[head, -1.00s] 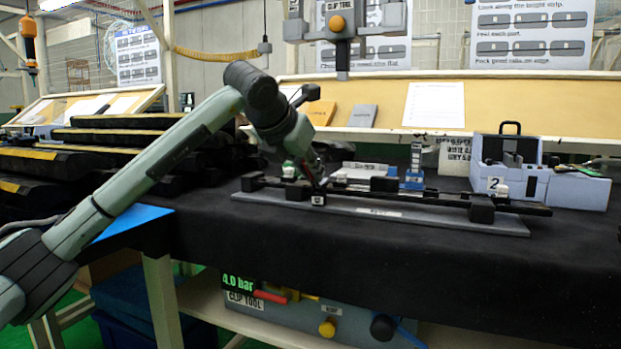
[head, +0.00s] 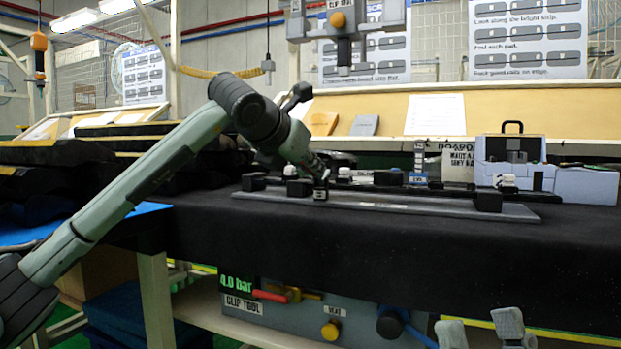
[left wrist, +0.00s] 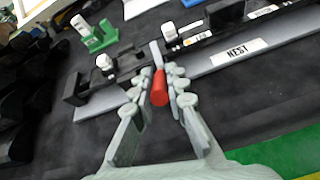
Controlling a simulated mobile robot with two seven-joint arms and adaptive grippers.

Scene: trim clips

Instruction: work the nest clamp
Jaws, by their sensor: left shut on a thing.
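The nest (head: 420,208) is a long grey plate with black blocks on the dark bench; its NEST label (left wrist: 238,50) shows in the left wrist view. My left gripper (head: 320,183) is down at the nest's front edge, left of its middle. In the left wrist view my left gripper (left wrist: 158,92) has its two fingers closed around a red clamp handle (left wrist: 160,88). In the head view the handle is hidden by the gripper. My right gripper (head: 482,332) shows at the bottom edge, fingertips apart and empty, in front of the bench and away from the nest.
A grey-blue case (head: 560,184) stands at the right on the bench. A blue stand (head: 419,165) is behind the nest. A green stand (left wrist: 100,37) shows in the left wrist view. Dark stacked parts (head: 50,160) fill the left. The bench front is bare. A clip tool (head: 340,25) hangs above.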

